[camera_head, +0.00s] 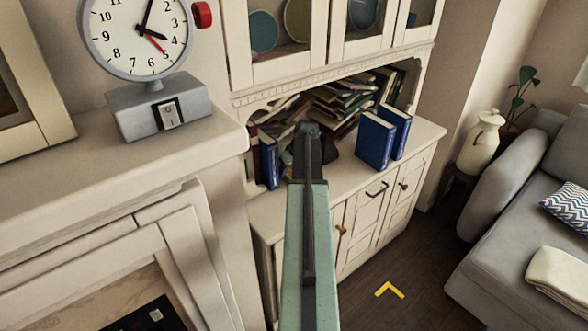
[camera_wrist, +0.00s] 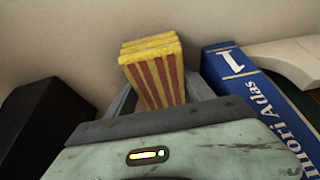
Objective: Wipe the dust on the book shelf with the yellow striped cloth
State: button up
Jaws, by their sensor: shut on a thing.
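The yellow cloth with red stripes (camera_wrist: 155,75) is folded and sits between the fingers of my gripper (camera_wrist: 160,96) in the wrist view. My gripper is shut on it. In the head view my arm reaches into the open niche of the white book shelf (camera_head: 290,198), and my gripper (camera_head: 307,132) is over the shelf board between books. The cloth cannot be made out in the head view. I cannot make out any dust in either view.
Blue books (camera_head: 375,140) stand right of my gripper, and a blue book (camera_head: 268,160) stands left. A heap of books (camera_head: 340,105) fills the back. In the wrist view a blue atlas (camera_wrist: 245,95) is close right and a black object (camera_wrist: 40,125) left.

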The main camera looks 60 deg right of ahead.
notch_tip(320, 180, up, 6)
jog(key=p, duration=0.6)
jog(key=shift+d, duration=0.1)
notch_tip(320, 180, up, 3)
jog(key=p, duration=0.3)
jog(key=shift+r, duration=0.15)
jog(key=shift+s, duration=0.2)
